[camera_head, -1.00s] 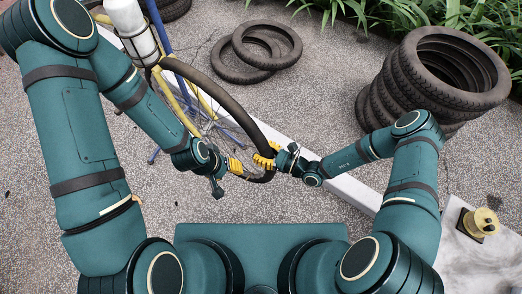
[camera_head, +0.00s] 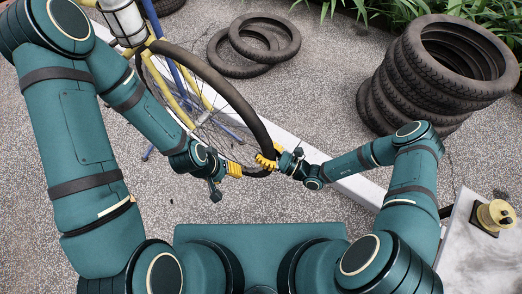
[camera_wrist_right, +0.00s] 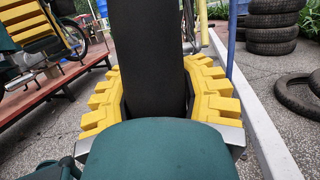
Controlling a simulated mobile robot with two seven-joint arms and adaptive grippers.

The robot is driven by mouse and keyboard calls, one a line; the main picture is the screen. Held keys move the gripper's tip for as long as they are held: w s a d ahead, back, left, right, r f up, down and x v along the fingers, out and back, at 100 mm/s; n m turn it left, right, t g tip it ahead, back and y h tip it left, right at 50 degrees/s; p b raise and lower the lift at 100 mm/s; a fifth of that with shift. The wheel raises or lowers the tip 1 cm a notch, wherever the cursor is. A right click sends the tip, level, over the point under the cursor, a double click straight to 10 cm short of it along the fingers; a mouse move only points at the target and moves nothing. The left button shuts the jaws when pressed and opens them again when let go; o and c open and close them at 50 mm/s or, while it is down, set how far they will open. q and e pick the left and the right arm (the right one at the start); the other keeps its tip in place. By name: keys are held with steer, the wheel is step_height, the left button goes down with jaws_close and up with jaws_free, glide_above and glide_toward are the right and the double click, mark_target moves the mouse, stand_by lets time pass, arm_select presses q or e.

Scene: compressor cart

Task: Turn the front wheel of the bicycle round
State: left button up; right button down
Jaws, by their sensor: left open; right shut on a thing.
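The bicycle's front wheel, with its black tyre (camera_head: 222,85), is in the middle of the head view, its near rim toward me. The yellow frame and fork (camera_head: 172,98) stand behind it. My right gripper (camera_head: 266,161) is shut on the tyre at the near right of the wheel. In the right wrist view the yellow fingers of this gripper (camera_wrist_right: 157,95) stand on both sides of the black tyre (camera_wrist_right: 155,55). My left gripper (camera_head: 235,169) is open beside the wheel's near left edge. Whether its fingers touch the tyre cannot be told.
A stack of tyres (camera_head: 437,80) stands at the right. Two loose tyres (camera_head: 254,45) lie at the back. A pale kerb (camera_head: 345,182) runs behind my right forearm. A yellow spool (camera_head: 495,215) sits on a grey slab at far right. Gravel ground at front left is clear.

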steer(key=f+b, duration=0.1)
steer(key=f, duration=0.1)
steer(key=f+y+b, duration=0.1)
steer(key=f, duration=0.1)
steer(key=f+t+y+b, duration=0.1)
steer(key=f, duration=0.1)
steer(key=shift+d+f+n, duration=0.25)
steer(key=shift+d+n, duration=0.05)
steer(key=shift+d, duration=0.05)
steer(key=shift+s+f+y, duration=0.1)
steer(key=shift+f+y, duration=0.4)
steer(key=shift+f, duration=0.5)
steer(key=c, duration=0.9)
jaws_free()
steer(key=o, duration=0.5)
steer(key=shift+d, duration=0.1)
steer(key=shift+c, duration=0.2)
steer(key=v, duration=1.2)
